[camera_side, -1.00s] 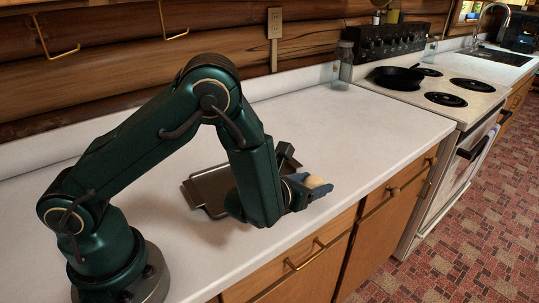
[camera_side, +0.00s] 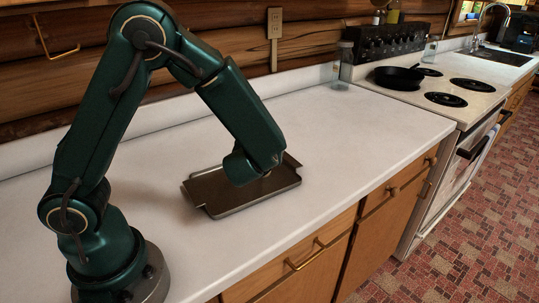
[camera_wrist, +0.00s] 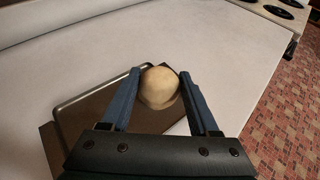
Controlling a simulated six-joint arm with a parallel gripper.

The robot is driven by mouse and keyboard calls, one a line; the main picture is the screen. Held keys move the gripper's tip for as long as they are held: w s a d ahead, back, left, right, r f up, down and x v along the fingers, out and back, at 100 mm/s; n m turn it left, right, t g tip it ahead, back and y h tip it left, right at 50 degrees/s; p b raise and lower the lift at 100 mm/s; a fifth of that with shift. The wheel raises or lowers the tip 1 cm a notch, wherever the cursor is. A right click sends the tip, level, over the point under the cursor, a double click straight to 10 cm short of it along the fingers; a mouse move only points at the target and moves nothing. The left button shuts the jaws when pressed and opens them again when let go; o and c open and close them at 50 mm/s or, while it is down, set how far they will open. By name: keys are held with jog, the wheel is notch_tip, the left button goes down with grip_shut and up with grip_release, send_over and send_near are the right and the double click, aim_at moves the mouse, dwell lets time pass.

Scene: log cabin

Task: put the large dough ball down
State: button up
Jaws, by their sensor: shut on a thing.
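The large dough ball (camera_wrist: 159,88) is pale and round. In the wrist view it sits between the two blue fingers of my gripper (camera_wrist: 162,85), which is shut on it. The brown metal tray (camera_wrist: 88,110) lies below and behind the ball in that view. In the side view the tray (camera_side: 225,203) lies on the white counter, and my wrist is over its right part. My fingers and the ball are hidden behind my arm there, so I cannot tell whether the ball touches the tray.
The white counter (camera_side: 345,140) is clear around the tray. A glass jar (camera_side: 342,66) stands at the back near the stove. A black pan (camera_side: 398,77) sits on the stove. The counter's front edge is to the right of the tray.

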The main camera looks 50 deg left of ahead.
aim_at(228, 189)
jog(key=s+a+f+n+g+y, duration=0.2)
jog(key=s+a+n+g+y, duration=0.2)
jog(key=s+a+n+g, duration=0.25)
jog(key=shift+m+t+h, duration=0.3)
jog(key=shift+m+t, duration=0.05)
jog(key=shift+s+d+f, duration=0.1)
jog(key=shift+s+f, duration=0.05)
jog(key=shift+f, duration=1.15)
jog(key=shift+s+d+f, duration=0.1)
jog(key=shift+s+f, duration=0.1)
jog(key=shift+f, duration=1.1)
jog(key=shift+s+f, duration=0.15)
jog(key=shift+f, duration=1.15)
jog(key=o, duration=1.4)
jog(key=shift+f, duration=0.15)
